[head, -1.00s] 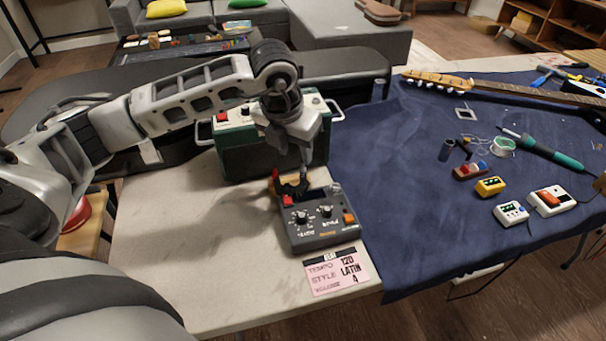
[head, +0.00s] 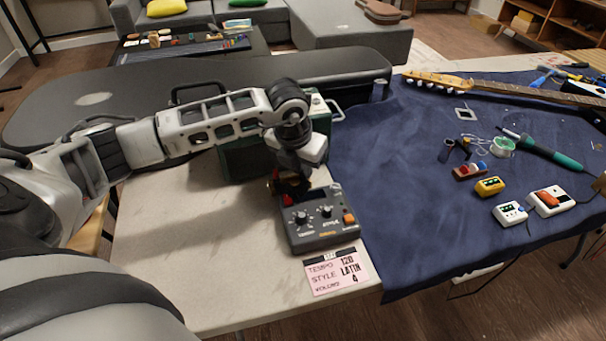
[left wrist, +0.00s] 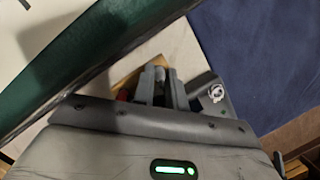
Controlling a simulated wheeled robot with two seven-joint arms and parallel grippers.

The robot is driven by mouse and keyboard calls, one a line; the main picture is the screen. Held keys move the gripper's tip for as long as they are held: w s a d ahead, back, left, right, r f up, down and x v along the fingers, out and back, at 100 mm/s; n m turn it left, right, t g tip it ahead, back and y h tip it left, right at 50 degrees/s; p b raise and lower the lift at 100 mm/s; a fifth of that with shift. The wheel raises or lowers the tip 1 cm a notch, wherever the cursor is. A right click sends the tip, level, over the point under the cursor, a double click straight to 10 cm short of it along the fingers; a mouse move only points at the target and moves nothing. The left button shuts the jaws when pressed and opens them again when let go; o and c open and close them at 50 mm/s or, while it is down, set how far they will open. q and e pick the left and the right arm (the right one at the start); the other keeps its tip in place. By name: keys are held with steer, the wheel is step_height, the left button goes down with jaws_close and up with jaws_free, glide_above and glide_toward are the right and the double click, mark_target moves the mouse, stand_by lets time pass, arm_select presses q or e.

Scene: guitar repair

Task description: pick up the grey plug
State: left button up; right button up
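My left gripper (head: 289,192) points down at the back edge of the dark grey rhythm box (head: 321,220), between it and the green amplifier. In the left wrist view its two grey fingers (left wrist: 162,88) stand close together, with a small grey piece (left wrist: 159,73) between their tips. This may be the grey plug; I cannot tell whether the fingers grip it. In the head view the gripper hides this spot. A tan wooden piece (left wrist: 125,82) lies beside the fingers. My right gripper is not in view.
The green amplifier (head: 233,160) stands close behind my left gripper. A pink note card (head: 336,274) lies in front of the rhythm box. The blue cloth (head: 400,200) at right carries small pedals, a soldering iron (head: 545,151) and a guitar neck. The pale tabletop (head: 180,250) at left is clear.

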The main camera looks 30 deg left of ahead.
arm_select(q)
jaws_close()
steer(key=shift+r, duration=0.1)
